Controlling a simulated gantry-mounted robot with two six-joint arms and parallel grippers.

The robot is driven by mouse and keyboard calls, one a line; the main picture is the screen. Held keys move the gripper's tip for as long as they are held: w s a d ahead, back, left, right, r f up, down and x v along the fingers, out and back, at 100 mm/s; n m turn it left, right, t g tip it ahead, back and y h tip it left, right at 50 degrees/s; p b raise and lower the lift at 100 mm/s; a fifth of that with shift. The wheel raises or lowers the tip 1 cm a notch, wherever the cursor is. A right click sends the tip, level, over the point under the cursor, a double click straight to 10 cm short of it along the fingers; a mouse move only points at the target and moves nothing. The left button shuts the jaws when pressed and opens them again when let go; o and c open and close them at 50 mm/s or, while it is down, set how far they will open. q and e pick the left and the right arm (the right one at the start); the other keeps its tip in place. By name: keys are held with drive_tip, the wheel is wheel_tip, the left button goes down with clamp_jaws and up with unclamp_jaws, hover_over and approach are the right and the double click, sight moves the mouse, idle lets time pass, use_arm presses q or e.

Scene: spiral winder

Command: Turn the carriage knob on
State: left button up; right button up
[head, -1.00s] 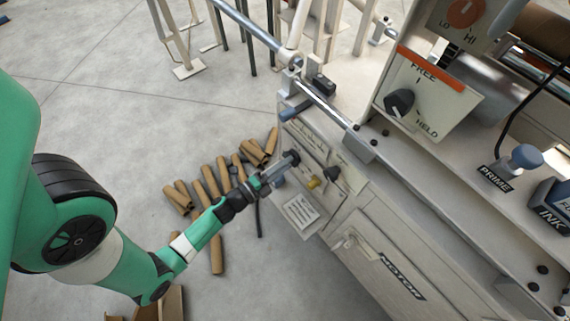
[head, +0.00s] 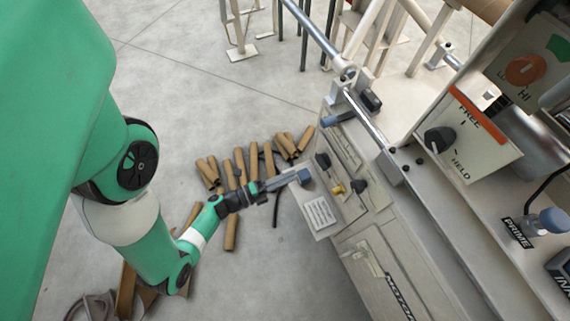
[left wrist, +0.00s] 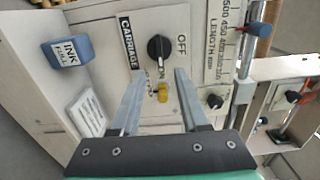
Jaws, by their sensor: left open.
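The carriage knob (head: 322,160) is a black knob on the side panel of the machine. In the left wrist view the carriage knob (left wrist: 159,48) sits between the CARRIAGE label (left wrist: 129,43) and the OFF mark (left wrist: 182,44). I cannot tell its exact setting. My left gripper (head: 293,178) is open and empty; in the head view its tips overlap the blue block beside the knob. In the left wrist view the left gripper's fingers (left wrist: 157,76) stand apart below the knob, not closed on it. My right gripper is not in view.
A brass piece (left wrist: 161,92) hangs near the knob. The blue INK FULL block (left wrist: 67,52) and a notice plate (head: 320,213) are close by. Another black knob (head: 360,186) sits beside the length scale (left wrist: 220,42). Cardboard tubes (head: 240,165) lie on the floor.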

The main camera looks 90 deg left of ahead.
use_arm(q)
drive_tip(key=shift+p+v, duration=0.3)
drive_tip(key=shift+v, duration=0.6)
drive_tip(key=shift+d, duration=0.1)
